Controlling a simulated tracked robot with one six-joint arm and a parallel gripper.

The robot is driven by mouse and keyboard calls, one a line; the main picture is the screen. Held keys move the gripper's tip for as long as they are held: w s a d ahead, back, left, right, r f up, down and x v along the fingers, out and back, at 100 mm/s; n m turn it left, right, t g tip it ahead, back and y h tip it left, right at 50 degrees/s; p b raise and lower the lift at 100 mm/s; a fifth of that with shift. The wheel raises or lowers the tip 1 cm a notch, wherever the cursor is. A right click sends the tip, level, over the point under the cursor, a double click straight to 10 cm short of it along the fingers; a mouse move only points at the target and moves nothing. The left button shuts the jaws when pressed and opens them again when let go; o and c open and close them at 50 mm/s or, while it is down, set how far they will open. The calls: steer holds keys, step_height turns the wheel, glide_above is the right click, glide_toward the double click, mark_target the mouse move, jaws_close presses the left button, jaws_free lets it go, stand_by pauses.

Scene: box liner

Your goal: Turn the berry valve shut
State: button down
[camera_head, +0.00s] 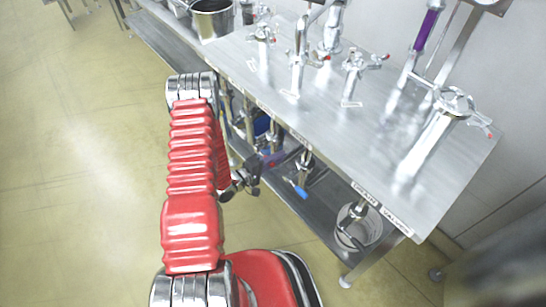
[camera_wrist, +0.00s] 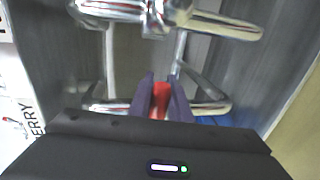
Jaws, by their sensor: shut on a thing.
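In the wrist view, a small red handle (camera_wrist: 160,98) sits between the two dark purple fingers of my gripper (camera_wrist: 163,90), which is shut on it. Shiny metal pipes surround it. A white label (camera_wrist: 24,122) at the left edge shows part of a word, "ERRY", so this appears to be the berry valve. In the head view, my gripper (camera_head: 272,160) is under the front edge of the steel counter, among the hanging pipes. The red handle is not clear there, and the valve's exact angle cannot be told.
Below are a lower shelf (camera_head: 325,215), a blue-handled valve (camera_head: 297,188) and a metal bucket (camera_head: 358,236). A steel pot (camera_head: 212,20) stands at the back. The floor at left is clear.

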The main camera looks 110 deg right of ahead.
steer(key=shift+w+a+f, duration=0.1)
steer(key=shift+f, duration=0.15)
steer(key=c, duration=1.6)
jaws_free()
steer(key=shift+r, duration=0.15)
steer(key=shift+c, duration=0.2)
steer(key=v, duration=1.3)
steer(key=shift+w+a, duration=0.15)
steer(key=shift+w, duration=0.05)
